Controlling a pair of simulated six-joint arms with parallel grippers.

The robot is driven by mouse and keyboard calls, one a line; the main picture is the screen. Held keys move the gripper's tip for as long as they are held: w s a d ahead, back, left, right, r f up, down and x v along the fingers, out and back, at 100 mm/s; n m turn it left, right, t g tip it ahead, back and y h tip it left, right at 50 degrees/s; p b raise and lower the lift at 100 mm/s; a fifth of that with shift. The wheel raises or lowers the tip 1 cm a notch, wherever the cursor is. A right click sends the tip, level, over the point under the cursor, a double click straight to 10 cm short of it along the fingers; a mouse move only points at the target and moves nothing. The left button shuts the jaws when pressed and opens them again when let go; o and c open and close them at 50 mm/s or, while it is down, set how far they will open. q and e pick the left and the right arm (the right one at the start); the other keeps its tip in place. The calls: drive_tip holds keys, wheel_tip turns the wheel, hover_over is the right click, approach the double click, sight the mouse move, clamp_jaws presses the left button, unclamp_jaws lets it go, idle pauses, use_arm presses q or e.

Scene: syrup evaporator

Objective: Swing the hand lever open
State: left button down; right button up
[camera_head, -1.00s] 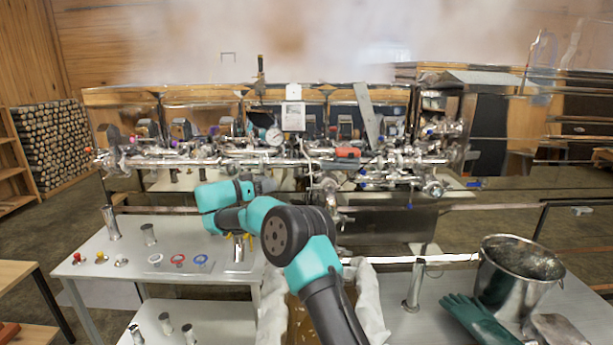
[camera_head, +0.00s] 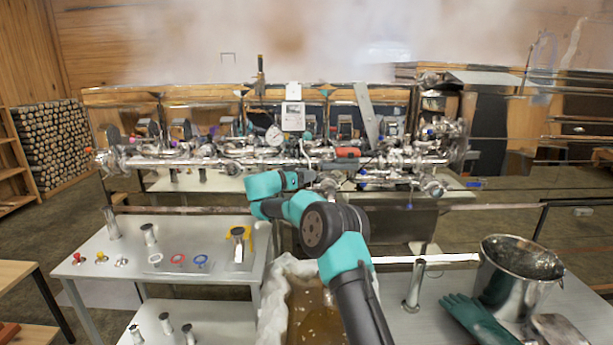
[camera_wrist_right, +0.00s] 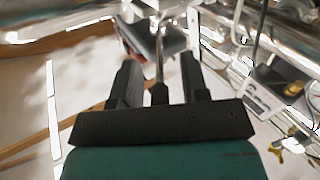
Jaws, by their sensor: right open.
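A red-orange lever handle (camera_head: 347,152) lies roughly level on the shiny pipework in the head view. My right arm reaches toward the pipes, and its gripper (camera_head: 314,176) is small and partly lost against the metal, just below and left of that handle. In the right wrist view the gripper (camera_wrist_right: 158,75) is open, with its two dark fingers apart. A thin metal rod shows in the gap between the fingers, and a red-edged part (camera_wrist_right: 130,48) shows beyond the left finger. I cannot tell whether either touches a finger. My left gripper is out of view.
The pipe manifold (camera_head: 235,162) runs across the evaporator front with valves and a round gauge (camera_head: 274,136). A grey table (camera_head: 130,262) with small fittings stands at left. A steel bucket (camera_head: 518,285) and green glove (camera_head: 478,318) lie at right. An amber-filled trough (camera_head: 310,310) is below my arm.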

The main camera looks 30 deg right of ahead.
drive_tip(key=shift+d, duration=0.1)
drive_tip(key=shift+c, duration=0.3)
clamp_jaws()
